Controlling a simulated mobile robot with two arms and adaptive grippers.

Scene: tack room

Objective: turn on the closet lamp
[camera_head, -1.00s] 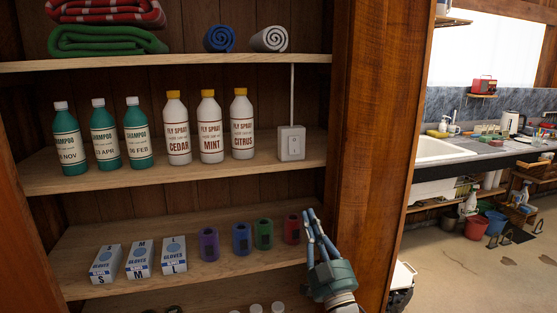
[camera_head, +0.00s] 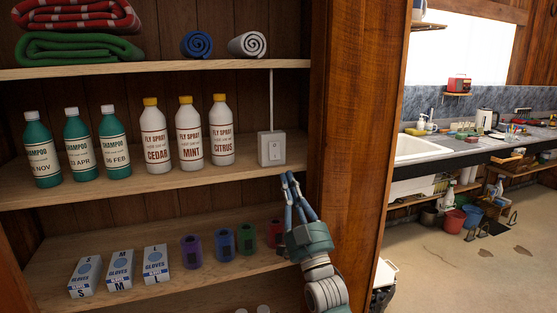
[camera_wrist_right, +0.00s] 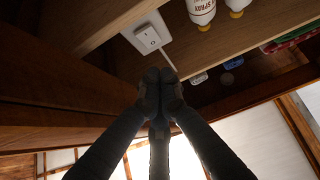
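A white switch box (camera_head: 271,149) with a rocker is at the right end of the middle shelf, with a pale cord running up from it. It also shows in the right wrist view (camera_wrist_right: 150,38). My right gripper (camera_head: 287,177) points up, just below and slightly right of the box, near the shelf's front edge. In the right wrist view its fingertips (camera_wrist_right: 160,82) are together with nothing between them, apart from the switch in the picture. The lamp itself is not in view. My left gripper is not in view.
Fly spray bottles (camera_head: 221,132) stand left of the switch, with shampoo bottles (camera_head: 114,145) farther left. The closet's wooden side post (camera_head: 345,130) is close on the right. Coloured rolls (camera_head: 246,240) and glove boxes (camera_head: 156,262) are on the shelf below.

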